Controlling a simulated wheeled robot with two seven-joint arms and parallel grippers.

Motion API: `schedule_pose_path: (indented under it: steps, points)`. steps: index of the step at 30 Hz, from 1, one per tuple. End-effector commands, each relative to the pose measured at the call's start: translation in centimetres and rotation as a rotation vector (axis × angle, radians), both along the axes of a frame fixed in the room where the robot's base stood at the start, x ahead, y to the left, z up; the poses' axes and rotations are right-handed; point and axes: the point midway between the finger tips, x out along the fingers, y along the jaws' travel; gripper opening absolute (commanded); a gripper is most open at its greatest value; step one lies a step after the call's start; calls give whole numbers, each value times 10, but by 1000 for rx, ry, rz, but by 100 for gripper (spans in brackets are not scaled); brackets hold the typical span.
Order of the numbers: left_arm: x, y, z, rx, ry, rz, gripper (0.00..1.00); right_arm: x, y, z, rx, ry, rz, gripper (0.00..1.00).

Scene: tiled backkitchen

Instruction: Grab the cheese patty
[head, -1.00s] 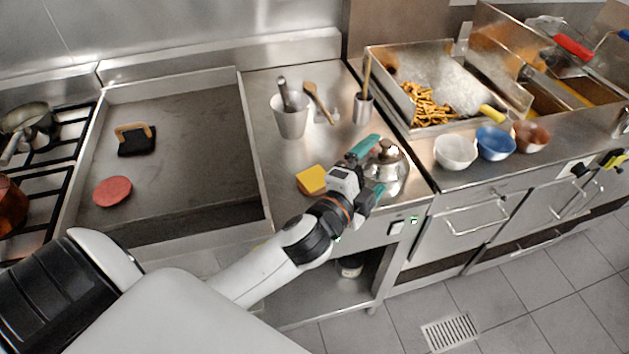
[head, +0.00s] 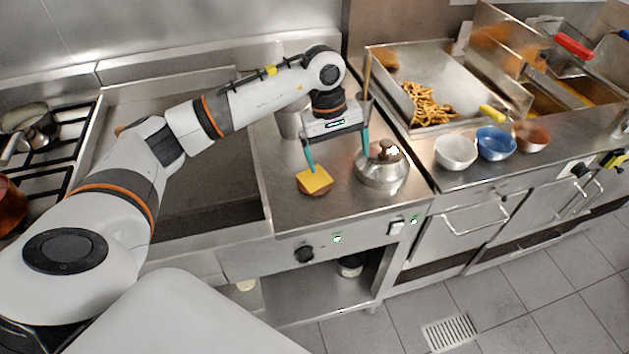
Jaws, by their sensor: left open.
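The cheese patty (head: 315,181), a brown patty with a yellow cheese slice on top, lies on the steel counter (head: 295,212) right of the griddle. My left gripper (head: 338,165) points down, its two teal fingers spread wide and nothing between them. Its left fingertip is just above and behind the patty's cheese; I cannot tell whether it touches. Its right finger is close to the silver kettle-like dome (head: 381,167). My right gripper is not in view.
My left arm crosses over the griddle (head: 190,215) and hides much of it. A metal cup (head: 290,122) stands behind the gripper. White (head: 455,153), blue (head: 496,144) and brown (head: 531,137) bowls stand to the right, before the fries bin (head: 405,72). The counter front is clear.

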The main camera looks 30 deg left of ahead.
Motion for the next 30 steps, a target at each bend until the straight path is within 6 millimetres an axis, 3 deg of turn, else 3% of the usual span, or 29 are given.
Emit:
schedule_pose_path:
  steps: [1, 3, 6, 15, 23, 30]
  points:
    - [1, 21, 6, 73, 9, -4, 100, 0, 0, 0, 0, 0, 0, 59]
    - [0, 41, 12, 146, 28, -12, 100, 0, 0, 0, 0, 0, 0, 59]
    - [-2, 54, 12, 194, 44, -16, 100, 0, 0, 2, 0, 0, -1, 59]
    - [-3, 55, -34, 199, 52, -17, 100, 0, 0, 20, 0, 0, -1, 59]
    - [-3, 55, -56, 197, 48, -19, 100, 0, 0, 28, 0, 0, -2, 59]
    - [-4, 56, -91, 196, 49, -17, 100, 0, 0, 48, 0, 0, -2, 59]
